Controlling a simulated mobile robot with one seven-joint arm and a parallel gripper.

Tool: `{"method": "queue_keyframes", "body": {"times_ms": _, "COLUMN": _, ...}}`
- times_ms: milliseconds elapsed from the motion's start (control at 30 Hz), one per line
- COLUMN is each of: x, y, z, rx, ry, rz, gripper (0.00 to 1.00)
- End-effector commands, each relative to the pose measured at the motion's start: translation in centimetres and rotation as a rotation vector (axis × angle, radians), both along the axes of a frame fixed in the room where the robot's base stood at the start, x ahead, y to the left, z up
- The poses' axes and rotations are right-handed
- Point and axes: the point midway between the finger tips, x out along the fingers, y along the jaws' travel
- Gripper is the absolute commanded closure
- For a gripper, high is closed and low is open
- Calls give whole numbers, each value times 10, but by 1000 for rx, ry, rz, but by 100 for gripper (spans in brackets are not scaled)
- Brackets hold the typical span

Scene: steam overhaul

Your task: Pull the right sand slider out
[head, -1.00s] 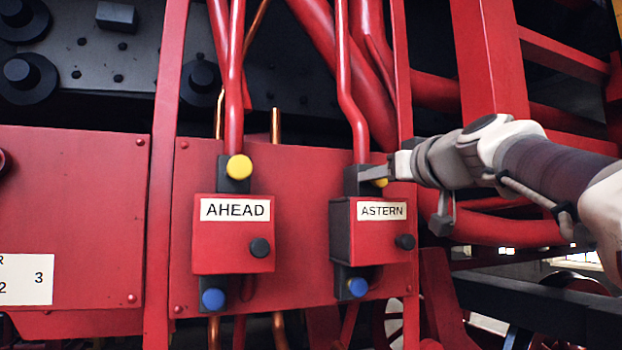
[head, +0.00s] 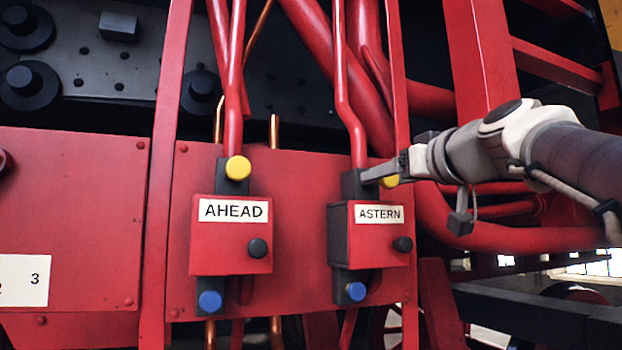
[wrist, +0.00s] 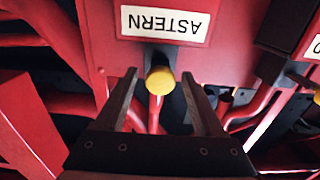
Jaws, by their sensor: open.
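The right sand unit is a red box (head: 381,245) labelled ASTERN (head: 379,214), with a black knob (head: 402,244) on its front. A yellow knob (head: 391,182) shows at its top and a blue knob (head: 356,291) at its bottom. My gripper (head: 372,174) is at the yellow knob, with a finger partly covering it. In the wrist view, the label is upside down. The yellow knob (wrist: 160,80) sits on a short stem between the open fingers of my gripper (wrist: 163,85), with gaps on both sides.
A similar box (head: 231,250) labelled AHEAD stands to the left, with its own yellow (head: 238,168), black and blue knobs. Red pipes (head: 347,90) run down from above. A red post (head: 402,70) and thick pipes lie close beside and behind my gripper.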

Motion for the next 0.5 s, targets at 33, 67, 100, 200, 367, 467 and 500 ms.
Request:
{"method": "queue_keyframes", "body": {"times_ms": 33, "x": 0, "y": 0, "z": 0, "rx": 0, "ry": 0, "rz": 0, "gripper": 30}}
{"method": "queue_keyframes", "body": {"times_ms": 67, "x": -1, "y": 0, "z": 0, "rx": 0, "ry": -1, "rz": 0, "gripper": 30}}
{"method": "queue_keyframes", "body": {"times_ms": 100, "x": -3, "y": -1, "z": 0, "rx": 0, "ry": -1, "rz": 0, "gripper": 30}}
{"method": "queue_keyframes", "body": {"times_ms": 200, "x": -12, "y": -4, "z": -1, "rx": 0, "ry": -2, "rz": -2, "gripper": 30}}
{"method": "queue_keyframes", "body": {"times_ms": 367, "x": -42, "y": -13, "z": -1, "rx": -1, "ry": -6, "rz": -1, "gripper": 30}}
{"method": "queue_keyframes", "body": {"times_ms": 467, "x": -66, "y": -21, "z": -2, "rx": 0, "ry": -5, "rz": -2, "gripper": 30}}
{"method": "queue_keyframes", "body": {"times_ms": 500, "x": -76, "y": -24, "z": -2, "rx": -1, "ry": -4, "rz": -2, "gripper": 30}}
